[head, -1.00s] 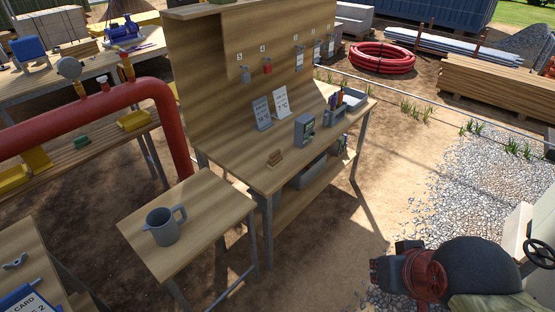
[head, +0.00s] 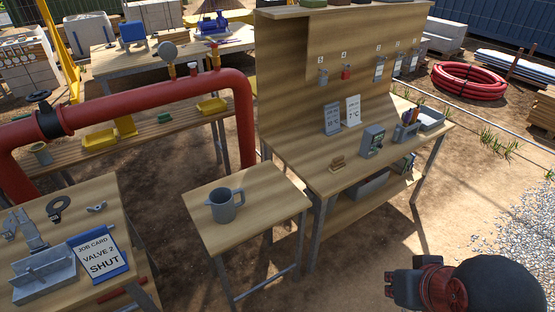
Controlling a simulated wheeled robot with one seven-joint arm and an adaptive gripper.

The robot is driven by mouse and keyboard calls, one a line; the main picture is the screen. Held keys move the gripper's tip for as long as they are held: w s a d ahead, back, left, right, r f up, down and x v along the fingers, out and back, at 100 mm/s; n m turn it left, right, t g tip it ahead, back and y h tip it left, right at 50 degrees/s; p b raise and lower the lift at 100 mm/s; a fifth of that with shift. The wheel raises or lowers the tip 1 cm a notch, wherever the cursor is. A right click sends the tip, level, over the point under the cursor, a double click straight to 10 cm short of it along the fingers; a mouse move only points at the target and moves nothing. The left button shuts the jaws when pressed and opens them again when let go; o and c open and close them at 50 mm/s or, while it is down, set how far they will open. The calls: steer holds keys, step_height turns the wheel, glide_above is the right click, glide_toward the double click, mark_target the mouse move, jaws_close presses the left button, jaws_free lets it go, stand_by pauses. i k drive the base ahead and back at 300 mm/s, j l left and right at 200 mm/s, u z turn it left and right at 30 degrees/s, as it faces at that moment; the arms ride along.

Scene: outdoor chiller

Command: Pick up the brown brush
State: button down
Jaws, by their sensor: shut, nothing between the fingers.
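A small brown object (head: 338,163), which looks like the brown brush, lies on the front left part of the wooden workbench (head: 318,184) in the head view. It is too small to make out bristles. My gripper (head: 391,284) is at the bottom right, in front of the bench and well apart from the brown object. It is shut and empty; its fingertips are hard to make out.
A grey jug (head: 225,204) stands on a side table (head: 262,216). A red pipe (head: 150,98) runs at left. Open ground lies right of the bench.

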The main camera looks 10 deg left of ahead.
mark_target(338, 165)
steer(key=u, duration=4.7)
steer(key=z, duration=4.65)
steer(key=i+u, duration=0.15)
steer(key=u, duration=0.25)
steer(key=i+l+u, duration=0.1)
steer(key=u, duration=0.25)
steer(key=i+l+u, duration=0.15)
steer(key=u, duration=0.25)
steer(key=l, duration=0.05)
